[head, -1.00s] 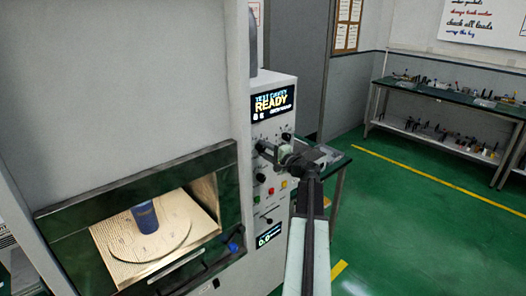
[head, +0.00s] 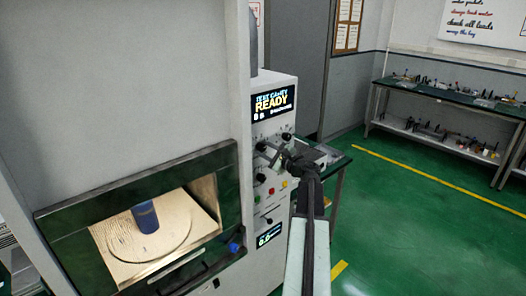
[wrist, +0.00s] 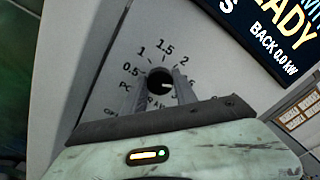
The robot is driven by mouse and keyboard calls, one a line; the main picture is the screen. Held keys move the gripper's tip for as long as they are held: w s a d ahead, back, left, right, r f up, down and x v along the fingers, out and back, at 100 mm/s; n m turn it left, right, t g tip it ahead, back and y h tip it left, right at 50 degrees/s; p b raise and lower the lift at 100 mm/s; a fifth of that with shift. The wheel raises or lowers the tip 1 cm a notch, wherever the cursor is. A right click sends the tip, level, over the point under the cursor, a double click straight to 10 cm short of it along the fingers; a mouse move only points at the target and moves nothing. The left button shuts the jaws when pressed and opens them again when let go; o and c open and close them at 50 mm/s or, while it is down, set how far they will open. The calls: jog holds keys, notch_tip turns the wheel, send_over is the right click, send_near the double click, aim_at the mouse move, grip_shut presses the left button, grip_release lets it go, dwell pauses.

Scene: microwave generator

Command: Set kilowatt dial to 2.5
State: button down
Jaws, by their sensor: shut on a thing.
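The kilowatt dial (wrist: 160,79) is a dark round knob on the pale panel, ringed by printed numbers 0.5, 1, 1.5 and 2. Numbers further round to the right are partly covered by a finger. A small pale mark on the knob appears to face right, but its exact setting is hard to read. My gripper (wrist: 165,86) is shut on the dial, one finger on each side of it. In the head view my gripper (head: 267,154) is at the control panel (head: 275,128) and partly covers the dial.
A display (head: 273,102) above the dial reads READY; the wrist view shows BACK 0.0 kW. Below are buttons (head: 271,191), another knob and a lower display (head: 269,235). A lit cavity with a blue cylinder (head: 146,217) is at left. Open floor lies right.

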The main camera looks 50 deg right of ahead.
jog(key=shift+w+r+m, duration=0.1)
jog(key=shift+m, duration=0.2)
jog(key=c, duration=1)
grip_release()
jog(key=shift+o, duration=0.2)
jog(key=shift+s, duration=0.3)
jog(key=s, duration=0.7)
jog(key=shift+a, duration=0.3)
jog(key=shift+s, duration=0.15)
